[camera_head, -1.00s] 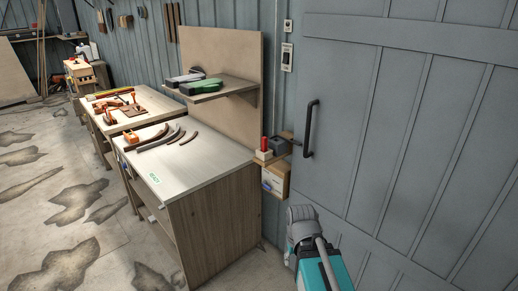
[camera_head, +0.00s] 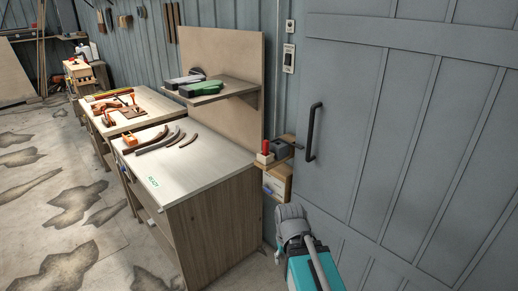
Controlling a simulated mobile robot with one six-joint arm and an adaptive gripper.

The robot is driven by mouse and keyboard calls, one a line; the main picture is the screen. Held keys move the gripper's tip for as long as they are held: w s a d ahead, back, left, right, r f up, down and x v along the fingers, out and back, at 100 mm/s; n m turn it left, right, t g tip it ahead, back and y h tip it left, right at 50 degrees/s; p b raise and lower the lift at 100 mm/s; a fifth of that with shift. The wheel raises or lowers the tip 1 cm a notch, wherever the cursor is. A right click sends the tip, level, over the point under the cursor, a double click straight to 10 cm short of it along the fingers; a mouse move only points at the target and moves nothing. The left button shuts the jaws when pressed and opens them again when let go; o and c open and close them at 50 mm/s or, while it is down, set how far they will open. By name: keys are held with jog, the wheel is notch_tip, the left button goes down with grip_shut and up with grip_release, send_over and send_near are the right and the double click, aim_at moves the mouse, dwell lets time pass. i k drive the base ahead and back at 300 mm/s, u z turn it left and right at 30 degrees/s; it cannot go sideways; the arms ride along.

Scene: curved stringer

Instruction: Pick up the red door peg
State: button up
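A small red peg (camera_head: 265,147) stands upright on a small wooden wall shelf (camera_head: 272,166), just left of the grey door (camera_head: 400,130). It appears to sit in or on a pale block. My teal and grey arm shows at the bottom, right of the workbench. Its grey upper end (camera_head: 290,220) is below and a little right of the peg, clearly apart from it. I cannot make out the gripper fingers, so whether they are open or shut does not show.
A dark grey block (camera_head: 282,147) sits beside the peg, close to the black door handle (camera_head: 314,131). A workbench (camera_head: 190,165) with curved pieces (camera_head: 159,141) stands to the left. An upper shelf (camera_head: 219,93) holds a green tool (camera_head: 203,88). The floor (camera_head: 100,235) at left is open.

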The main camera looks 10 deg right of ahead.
aim_at(265, 145)
jog(key=i, duration=0.85)
jog(key=z, duration=0.05)
